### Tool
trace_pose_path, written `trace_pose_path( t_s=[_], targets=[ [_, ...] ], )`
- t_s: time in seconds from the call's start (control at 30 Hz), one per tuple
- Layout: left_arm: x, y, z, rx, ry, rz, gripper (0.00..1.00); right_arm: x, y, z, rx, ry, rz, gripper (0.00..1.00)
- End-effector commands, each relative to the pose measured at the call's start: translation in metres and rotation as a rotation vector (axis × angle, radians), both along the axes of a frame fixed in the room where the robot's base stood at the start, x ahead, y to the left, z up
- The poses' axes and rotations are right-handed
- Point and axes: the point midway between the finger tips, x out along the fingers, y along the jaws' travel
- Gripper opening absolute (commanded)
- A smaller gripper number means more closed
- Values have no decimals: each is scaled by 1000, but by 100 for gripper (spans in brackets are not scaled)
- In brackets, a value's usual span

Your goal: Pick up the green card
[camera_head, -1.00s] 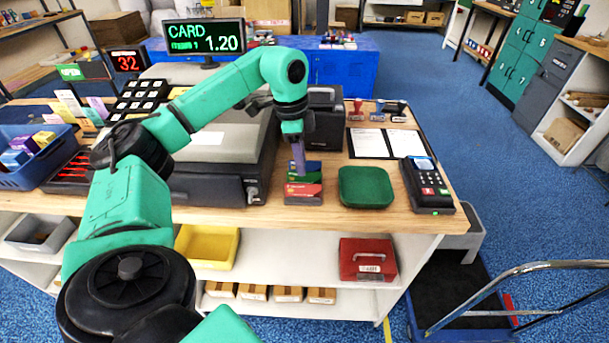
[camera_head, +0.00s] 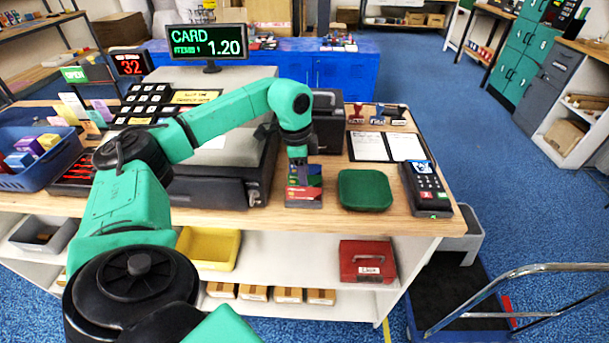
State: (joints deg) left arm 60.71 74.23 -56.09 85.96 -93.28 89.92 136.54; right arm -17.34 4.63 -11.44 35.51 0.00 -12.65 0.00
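A small card rack (camera_head: 304,201) stands near the front edge of the wooden counter, holding small cards in stepped rows. A red card (camera_head: 303,192) shows at its front. Green shows only as a thin bit behind the red card, so the green card is mostly hidden by my gripper. My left gripper (camera_head: 298,168) points down at the back part of the rack, among the cards' upper edges. Its fingers are small and dark here, and I cannot tell whether they are open or closed on a card. My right gripper is out of view.
A green pad (camera_head: 365,190) and a card terminal (camera_head: 426,188) lie right of the rack. The black register (camera_head: 212,186) is close on its left, and a black printer (camera_head: 328,128) stands behind. An open notebook (camera_head: 386,146) lies at the back right.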

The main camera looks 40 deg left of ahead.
Motion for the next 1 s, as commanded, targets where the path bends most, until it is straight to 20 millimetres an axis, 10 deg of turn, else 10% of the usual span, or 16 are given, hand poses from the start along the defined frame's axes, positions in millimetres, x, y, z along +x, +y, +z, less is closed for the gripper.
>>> trace_pose_path(
  t_s=[0.13,0.23,0.73,1.0],
  targets=[
    [0,0,0,0,0,0,38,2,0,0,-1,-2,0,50],
    [0,0,0,0,0,0,0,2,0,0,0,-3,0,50],
    [0,0,7,0,-1,0,0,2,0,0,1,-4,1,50],
    [2,-1,78,-3,-9,-1,0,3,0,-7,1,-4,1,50]
  ],
)
